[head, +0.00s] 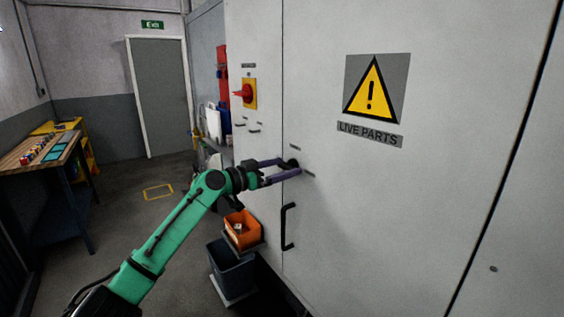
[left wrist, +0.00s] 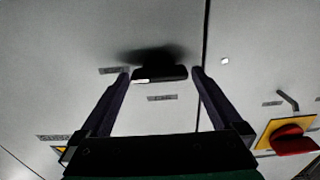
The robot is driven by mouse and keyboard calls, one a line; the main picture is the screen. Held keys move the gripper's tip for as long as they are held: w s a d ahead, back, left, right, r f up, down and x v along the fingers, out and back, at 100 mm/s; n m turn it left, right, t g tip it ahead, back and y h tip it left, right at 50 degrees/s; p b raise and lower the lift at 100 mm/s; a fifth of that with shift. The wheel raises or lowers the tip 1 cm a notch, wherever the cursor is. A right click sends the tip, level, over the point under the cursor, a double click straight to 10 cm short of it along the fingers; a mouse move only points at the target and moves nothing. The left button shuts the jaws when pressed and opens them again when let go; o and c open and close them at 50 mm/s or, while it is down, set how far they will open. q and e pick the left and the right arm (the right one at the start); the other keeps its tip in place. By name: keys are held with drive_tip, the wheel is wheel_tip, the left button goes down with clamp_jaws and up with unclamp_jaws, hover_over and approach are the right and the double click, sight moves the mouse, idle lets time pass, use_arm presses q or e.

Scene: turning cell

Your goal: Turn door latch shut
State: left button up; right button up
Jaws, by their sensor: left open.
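The door latch is a small black handle (head: 292,162) on the grey cabinet door (head: 430,220), just right of the door seam. In the left wrist view the latch (left wrist: 160,74) is a dark bar lying crosswise between my fingertips. My left gripper (head: 290,167) is open, with one purple finger on each side of the latch; it also shows in the left wrist view (left wrist: 161,73). The fingertips are very near the latch ends; I cannot tell if they touch. My right gripper is not in view.
A black pull handle (head: 287,226) is below the latch. A red rotary switch (head: 245,93) on a yellow plate is up and left. An orange bin (head: 242,229) and a dark bin (head: 232,268) stand below my left arm. A workbench (head: 42,150) is far left.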

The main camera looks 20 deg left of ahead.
use_arm(q)
drive_tip(key=c, duration=1.1)
drive_tip(key=shift+c, duration=0.2)
drive_tip(key=shift+n, duration=0.4)
drive_tip(key=n, duration=0.3)
drive_tip(key=n+p, duration=0.1)
drive_tip(key=n, duration=0.3)
drive_tip(key=shift+w+a+n, duration=0.1)
drive_tip(key=shift+a+n, duration=0.05)
drive_tip(key=shift+n, duration=0.25)
drive_tip(key=n+p, duration=0.3)
drive_tip(key=n, duration=0.2)
drive_tip(key=n+p, duration=0.1)
drive_tip(key=n, duration=0.2)
drive_tip(key=shift+f+n+p, duration=0.1)
drive_tip(key=shift+n+p, duration=0.3)
drive_tip(key=shift+f+n, duration=0.1)
drive_tip(key=shift+n, duration=0.2)
